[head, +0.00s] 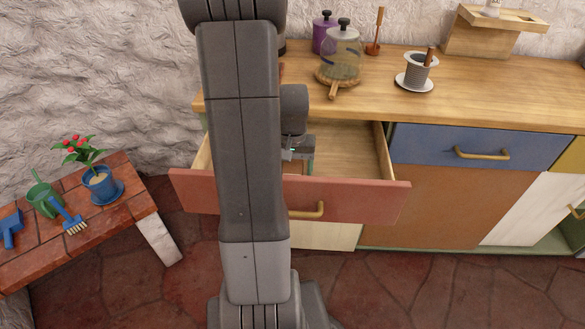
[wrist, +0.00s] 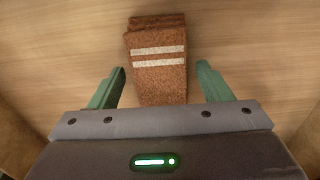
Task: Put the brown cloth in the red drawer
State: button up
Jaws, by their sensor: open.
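The red drawer (head: 358,196) is pulled open under the wooden counter, and its bare wooden floor (head: 345,140) shows. In the wrist view, the brown cloth (wrist: 158,75), folded and with two pale stripes, lies on the drawer's wooden floor (wrist: 60,45). My gripper (wrist: 162,82) is open, with one green finger on each side of the cloth's near end and a gap on both sides. In the head view my gripper (head: 300,160) is down inside the drawer, largely hidden by my arm. The cloth is hidden in that view.
The counter (head: 480,95) above holds a glass cloche (head: 342,50), a purple canister (head: 322,30) and a dark cup on a saucer (head: 416,85). A closed blue drawer (head: 430,145) is at the right. A brick bench (head: 130,205) with a potted plant stands at the left.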

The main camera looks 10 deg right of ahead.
aim_at(293, 170)
notch_tip(293, 170, up, 12)
jog(key=p, duration=0.2)
jog(key=shift+f, duration=0.15)
jog(key=shift+c, duration=0.2)
dwell(0.9)
